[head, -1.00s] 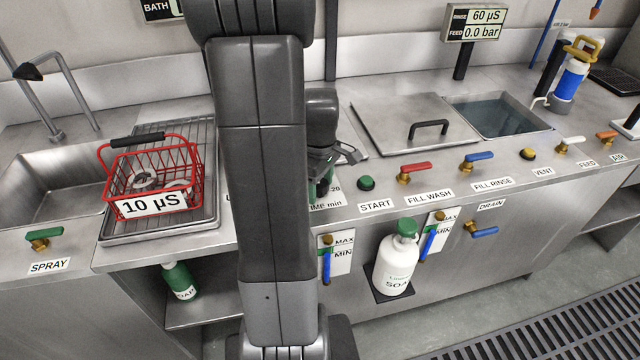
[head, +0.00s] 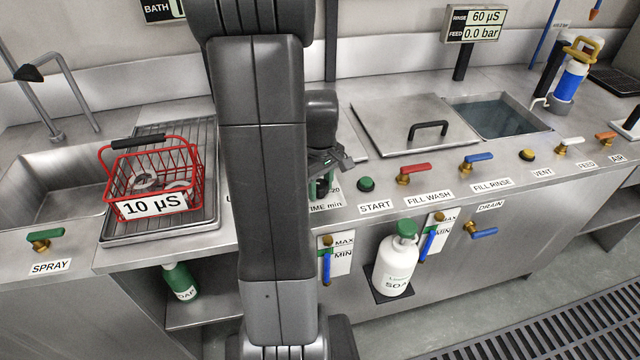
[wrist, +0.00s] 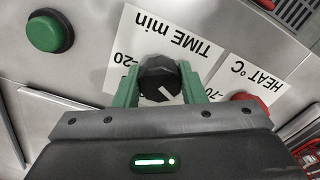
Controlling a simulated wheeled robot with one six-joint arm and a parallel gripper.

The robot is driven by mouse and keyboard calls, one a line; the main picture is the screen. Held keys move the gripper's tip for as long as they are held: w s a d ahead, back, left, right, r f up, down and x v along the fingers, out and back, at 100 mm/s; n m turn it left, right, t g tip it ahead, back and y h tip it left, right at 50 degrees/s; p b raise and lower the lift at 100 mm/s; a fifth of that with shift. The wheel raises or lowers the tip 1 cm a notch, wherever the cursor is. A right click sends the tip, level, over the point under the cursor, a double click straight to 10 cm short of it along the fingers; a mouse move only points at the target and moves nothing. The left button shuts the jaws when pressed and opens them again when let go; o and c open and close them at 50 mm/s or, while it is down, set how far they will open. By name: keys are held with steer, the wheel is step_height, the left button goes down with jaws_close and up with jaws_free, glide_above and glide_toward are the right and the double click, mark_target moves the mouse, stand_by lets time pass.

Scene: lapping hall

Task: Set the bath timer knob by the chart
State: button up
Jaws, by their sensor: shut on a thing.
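The black timer knob (wrist: 158,78) sits on the TIME min scale plate (wrist: 196,57), which appears upside down in the wrist view. Its white pointer line slants toward the lower right of that picture. My gripper (wrist: 159,84) has its two green fingers on either side of the knob, shut on it. The fingers cover part of the scale; a 20 mark shows at its left. In the head view my gripper (head: 322,183) is low over the panel, partly behind my arm, and the knob cannot be made out. No readable chart is in view; a BATH sign is cut off at the top.
A green START button (head: 366,184) is close to the right of the gripper. A red button (wrist: 248,102) by the HEAT plate (wrist: 250,72) is on the other side. A red basket (head: 152,178), lidded tank (head: 415,122) and colored valve handles (head: 414,168) stand along the counter.

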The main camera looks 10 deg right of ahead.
steer(key=m, duration=0.4)
steer(key=shift+m, duration=0.3)
steer(key=m+p, duration=0.1)
steer(key=m, duration=0.4)
steer(key=shift+m, duration=0.3)
steer(key=m, duration=0.5)
steer(key=shift+m, duration=2.7)
steer(key=o, duration=1)
